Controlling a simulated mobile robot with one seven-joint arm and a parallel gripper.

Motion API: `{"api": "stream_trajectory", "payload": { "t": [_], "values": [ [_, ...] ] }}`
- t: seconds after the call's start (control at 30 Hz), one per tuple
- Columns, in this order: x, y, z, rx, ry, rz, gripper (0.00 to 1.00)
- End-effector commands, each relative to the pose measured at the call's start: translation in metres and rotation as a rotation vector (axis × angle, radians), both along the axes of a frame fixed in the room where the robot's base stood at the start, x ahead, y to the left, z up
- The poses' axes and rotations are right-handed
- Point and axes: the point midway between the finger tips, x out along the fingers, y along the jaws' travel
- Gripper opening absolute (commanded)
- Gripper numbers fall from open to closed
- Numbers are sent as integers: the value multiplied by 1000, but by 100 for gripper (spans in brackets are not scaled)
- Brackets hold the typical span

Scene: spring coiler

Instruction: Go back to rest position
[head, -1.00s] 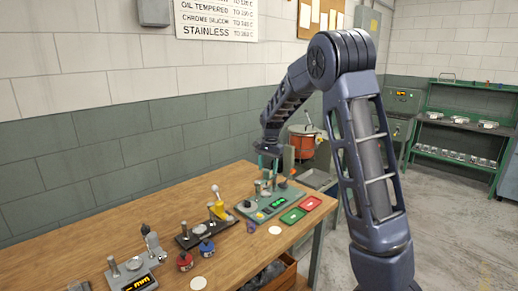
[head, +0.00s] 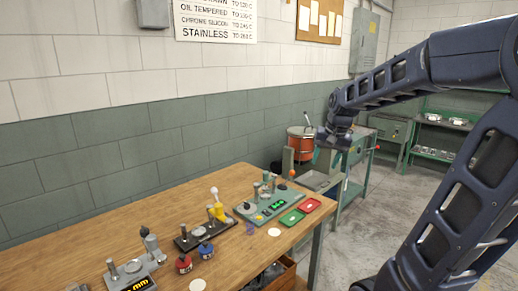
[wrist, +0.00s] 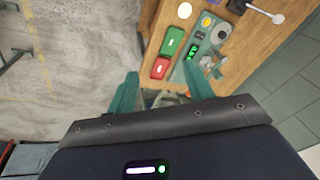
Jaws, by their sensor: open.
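My gripper (wrist: 163,88) shows its two teal fingers spread apart in the wrist view, with nothing between them. In the head view my gripper (head: 325,137) hangs at the end of my arm, right of the orange-red pot and above the far end of the wooden bench (head: 150,225). The fingers are small and hard to make out there. The grey-green tester with a green display (head: 277,204) stands on the bench, apart from my gripper. A green tray (head: 292,218) and a red tray (head: 310,205) lie on its right side.
An orange-red pot (head: 301,140) stands behind the bench end. A green shelf (head: 437,135) stands at the back right. Grey floor (head: 360,235) is open right of the bench.

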Motion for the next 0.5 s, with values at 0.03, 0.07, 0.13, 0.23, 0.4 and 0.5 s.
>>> {"api": "stream_trajectory", "payload": {
  "t": [0.03,0.07,0.13,0.23,0.4,0.5],
  "values": [
    [-14,-7,3,-7,-19,10,52],
    [-21,-11,4,-12,-30,18,52],
    [-38,-19,5,-28,-52,36,52],
    [-63,-28,5,-53,-84,63,52],
    [-103,-42,1,-105,-136,103,52],
    [-124,-48,-4,-139,-161,124,52]
  ]
}}
